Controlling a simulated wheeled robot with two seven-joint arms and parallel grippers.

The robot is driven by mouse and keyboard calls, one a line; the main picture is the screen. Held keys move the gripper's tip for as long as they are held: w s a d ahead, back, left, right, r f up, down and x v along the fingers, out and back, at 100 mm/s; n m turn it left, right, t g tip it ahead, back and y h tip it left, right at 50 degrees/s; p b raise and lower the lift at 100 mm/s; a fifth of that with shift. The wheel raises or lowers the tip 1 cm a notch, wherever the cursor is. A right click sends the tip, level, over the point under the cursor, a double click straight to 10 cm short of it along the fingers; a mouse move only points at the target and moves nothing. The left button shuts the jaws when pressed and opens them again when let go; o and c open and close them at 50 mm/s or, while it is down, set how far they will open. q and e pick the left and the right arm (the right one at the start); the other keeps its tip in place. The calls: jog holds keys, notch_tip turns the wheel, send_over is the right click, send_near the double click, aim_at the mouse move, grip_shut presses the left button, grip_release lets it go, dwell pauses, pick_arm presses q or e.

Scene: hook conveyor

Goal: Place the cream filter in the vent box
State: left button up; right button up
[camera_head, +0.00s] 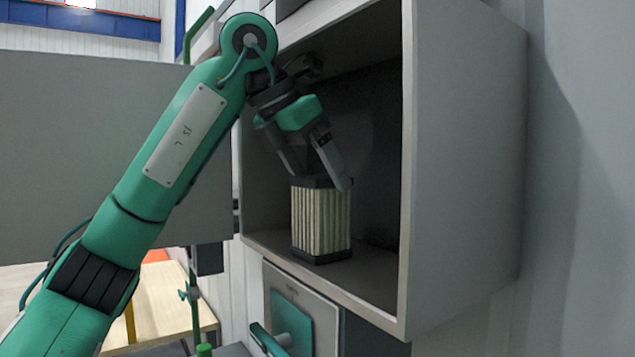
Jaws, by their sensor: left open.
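The cream filter (320,219) is a pleated block with dark end caps at top and bottom. It stands upright on the floor of the open grey vent box (459,160). My left arm comes in from the left, and my left gripper (321,181) points down at the filter's top inside the box. Its two fingers are apart, one near the left of the top cap and one in front of its right edge. I cannot tell whether either finger touches the filter. My right gripper is not in view.
A grey panel (110,140) stands to the left of the box, behind my arm. Below the box is a grey unit with a teal plate (292,322). A wooden table (163,300) is at the lower left. A grey wall (580,180) is close on the right.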

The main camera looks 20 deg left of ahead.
pick_arm(q)
jog(key=s+a+b, duration=0.4)
jog(key=s+a, duration=0.3)
jog(key=s, duration=0.2)
jog(key=shift+s+a, duration=0.15)
jog(key=shift+s, duration=0.1)
jog(key=shift+a, duration=0.1)
